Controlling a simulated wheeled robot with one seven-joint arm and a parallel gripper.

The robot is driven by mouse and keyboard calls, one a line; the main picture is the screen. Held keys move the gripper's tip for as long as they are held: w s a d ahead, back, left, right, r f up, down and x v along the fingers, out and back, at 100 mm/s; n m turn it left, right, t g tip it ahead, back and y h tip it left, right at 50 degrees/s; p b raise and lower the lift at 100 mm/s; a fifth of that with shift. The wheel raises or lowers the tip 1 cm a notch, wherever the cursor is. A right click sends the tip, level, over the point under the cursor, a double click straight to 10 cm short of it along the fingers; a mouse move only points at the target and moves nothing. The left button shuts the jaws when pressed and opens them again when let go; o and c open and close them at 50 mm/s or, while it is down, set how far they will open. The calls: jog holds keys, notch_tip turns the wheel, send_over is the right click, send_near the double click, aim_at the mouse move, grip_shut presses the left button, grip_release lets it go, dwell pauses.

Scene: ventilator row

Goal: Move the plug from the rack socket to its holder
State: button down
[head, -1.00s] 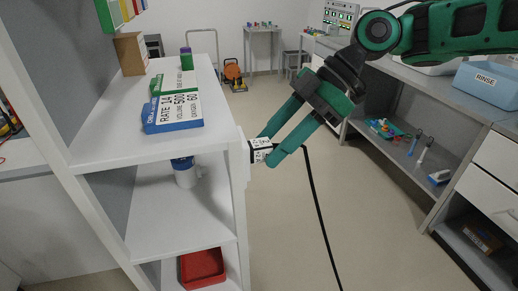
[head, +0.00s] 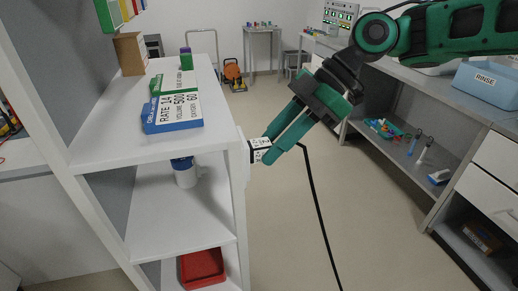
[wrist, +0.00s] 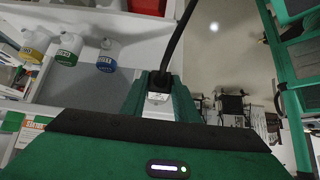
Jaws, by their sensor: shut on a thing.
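The plug (head: 259,150) is a small block with a white, printed face and dark parts. It is at the white socket plate (head: 244,152) on the rack's front right post, and its black cable hangs from it towards the floor. My gripper (head: 267,150) has its green fingers shut on the plug from the right. In the wrist view the plug (wrist: 158,96) sits between the fingertips, with the cable rising from it. How deep the plug sits in the socket is hidden. I cannot make out the plug's holder.
The white rack (head: 135,150) stands left, with a blue-and-white label block (head: 172,113) on top and a red bin (head: 203,267) low down. A workbench (head: 440,100) with a blue RINSE tub (head: 488,84) lines the right. The floor between is clear apart from the cable.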

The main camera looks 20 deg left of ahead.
jog(key=shift+w+d, duration=0.2)
jog(key=shift+w, duration=0.05)
jog(key=shift+w+d, duration=0.65)
jog(key=shift+d, duration=0.35)
jog(key=shift+w+d, duration=0.6)
jog(key=shift+d, duration=0.4)
